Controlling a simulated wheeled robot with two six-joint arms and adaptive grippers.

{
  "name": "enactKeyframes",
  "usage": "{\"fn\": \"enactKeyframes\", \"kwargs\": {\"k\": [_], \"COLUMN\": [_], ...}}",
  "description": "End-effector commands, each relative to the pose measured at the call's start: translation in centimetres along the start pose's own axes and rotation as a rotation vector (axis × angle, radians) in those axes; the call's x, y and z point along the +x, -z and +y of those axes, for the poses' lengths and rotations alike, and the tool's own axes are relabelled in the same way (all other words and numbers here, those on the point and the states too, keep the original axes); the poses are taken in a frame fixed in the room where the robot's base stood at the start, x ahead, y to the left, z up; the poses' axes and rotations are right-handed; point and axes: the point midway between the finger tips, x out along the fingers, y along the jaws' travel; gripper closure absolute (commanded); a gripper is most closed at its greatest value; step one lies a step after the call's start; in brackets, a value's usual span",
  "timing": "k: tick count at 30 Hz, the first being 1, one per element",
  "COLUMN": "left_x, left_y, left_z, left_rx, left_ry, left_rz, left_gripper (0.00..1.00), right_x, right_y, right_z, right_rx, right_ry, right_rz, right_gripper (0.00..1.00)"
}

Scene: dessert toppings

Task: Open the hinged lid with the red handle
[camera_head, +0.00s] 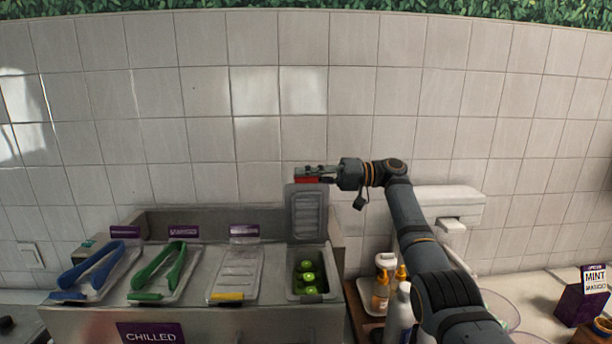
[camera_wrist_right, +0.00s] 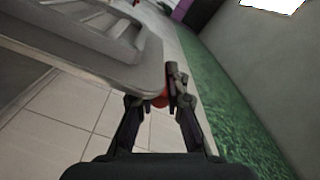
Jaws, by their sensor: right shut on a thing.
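The grey hinged lid (camera_head: 307,212) stands upright at the back of the rightmost compartment of the chilled unit. Its red handle (camera_head: 306,180) is at the top edge. My right gripper (camera_head: 312,173) is shut on the red handle, reaching in from the right. In the right wrist view the lid's underside or face (camera_wrist_right: 110,40) fills the upper left, and the red handle (camera_wrist_right: 160,99) shows between the fingers, partly hidden. The open compartment (camera_head: 291,290) below holds several green fruits (camera_head: 307,277). My left gripper is not in view.
Another lid, with a yellow handle (camera_head: 228,296), lies closed to the left. Green tongs (camera_head: 160,269) and blue tongs (camera_head: 92,270) lie on the unit further left. Bottles (camera_head: 381,290) stand at right below my right arm. The tiled wall (camera_head: 250,130) is close behind.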

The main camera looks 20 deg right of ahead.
Motion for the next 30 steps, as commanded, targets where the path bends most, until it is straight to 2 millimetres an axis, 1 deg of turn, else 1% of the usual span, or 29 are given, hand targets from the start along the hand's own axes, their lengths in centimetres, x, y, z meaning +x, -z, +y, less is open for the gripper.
{"fn": "enactKeyframes", "kwargs": {"k": [1, 8, 9, 14, 15, 22, 24, 26, 30], "left_x": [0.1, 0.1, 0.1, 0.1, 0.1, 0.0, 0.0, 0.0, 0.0], "left_y": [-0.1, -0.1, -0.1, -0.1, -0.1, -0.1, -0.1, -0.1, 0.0], "left_z": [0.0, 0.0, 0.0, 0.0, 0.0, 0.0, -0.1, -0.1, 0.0], "left_rx": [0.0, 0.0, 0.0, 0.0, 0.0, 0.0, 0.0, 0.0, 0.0], "left_ry": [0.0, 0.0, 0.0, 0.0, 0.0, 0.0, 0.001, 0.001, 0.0], "left_rz": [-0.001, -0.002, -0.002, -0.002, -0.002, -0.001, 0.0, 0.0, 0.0], "left_gripper": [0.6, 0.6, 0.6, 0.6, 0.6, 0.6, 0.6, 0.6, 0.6], "right_x": [0.0, 0.0, 0.0, 0.0, 0.0, 0.0, -0.3, -1.0, -3.7], "right_y": [-0.2, -0.3, -0.3, -0.2, -0.2, -0.1, -0.1, -0.1, 0.0], "right_z": [0.5, 0.6, 0.6, 0.5, 0.5, 0.3, 0.3, 0.3, 0.3], "right_rx": [0.009, 0.01, 0.01, 0.008, 0.007, 0.004, 0.004, 0.005, 0.005], "right_ry": [-0.007, -0.007, -0.008, -0.006, -0.005, -0.003, -0.004, -0.005, -0.005], "right_rz": [-0.003, -0.004, -0.004, -0.003, -0.003, -0.002, -0.001, 0.0, 0.001], "right_gripper": [1.0, 1.0, 0.86, 0.65, 0.62, 0.62, 0.62, 0.62, 0.62]}}
